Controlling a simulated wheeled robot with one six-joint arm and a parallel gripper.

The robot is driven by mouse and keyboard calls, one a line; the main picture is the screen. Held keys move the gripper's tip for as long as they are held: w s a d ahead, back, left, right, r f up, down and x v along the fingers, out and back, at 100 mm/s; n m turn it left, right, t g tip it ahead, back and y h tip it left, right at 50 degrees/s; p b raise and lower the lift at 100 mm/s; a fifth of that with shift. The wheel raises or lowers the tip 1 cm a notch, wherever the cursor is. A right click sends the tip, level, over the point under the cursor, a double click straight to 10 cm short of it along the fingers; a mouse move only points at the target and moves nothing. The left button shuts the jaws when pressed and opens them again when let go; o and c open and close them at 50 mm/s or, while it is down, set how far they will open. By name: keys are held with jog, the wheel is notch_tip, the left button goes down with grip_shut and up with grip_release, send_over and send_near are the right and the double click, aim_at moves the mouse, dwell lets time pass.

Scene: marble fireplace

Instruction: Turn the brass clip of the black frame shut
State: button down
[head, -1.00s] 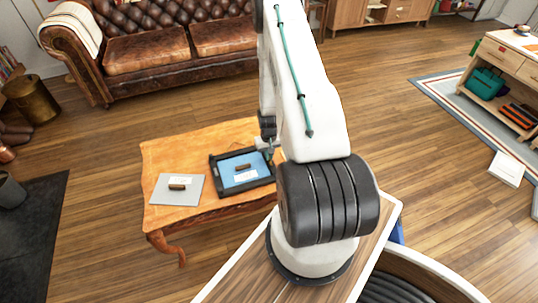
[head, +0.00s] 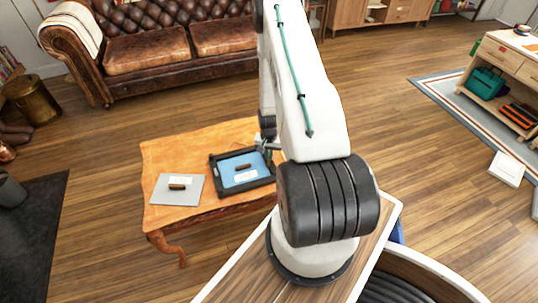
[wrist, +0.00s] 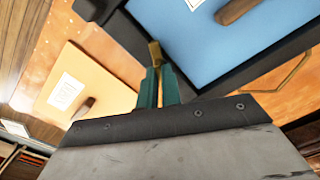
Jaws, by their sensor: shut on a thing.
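The black frame (head: 250,188) lies flat on the wooden table around a blue panel (head: 231,178) with a brown handle and a white label. In the wrist view, the frame (wrist: 207,90) and blue panel (wrist: 205,40) fill the upper right. The brass clip (wrist: 154,50) is a small piece at the frame's edge. My gripper (wrist: 159,75) has its two teal fingers shut on the clip. The exact angle of the clip is hard to tell. In the head view, my gripper (head: 266,152) is at the frame's right side, partly hidden by my arm.
A grey panel (head: 190,192) with a brown handle lies on the table (head: 165,152) left of the frame. In the wrist view, a pale orange panel (wrist: 105,72) with a handle and label lies beside the frame. A leather sofa (head: 170,50) stands behind.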

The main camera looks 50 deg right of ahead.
jog(key=m, duration=0.6)
jog(key=shift+m, duration=0.3)
jog(key=m, duration=0.5)
jog(key=shift+m, duration=0.3)
jog(key=c, duration=1.6)
grip_release()
notch_tip(320, 180, up, 8)
jog(key=shift+f, duration=0.1)
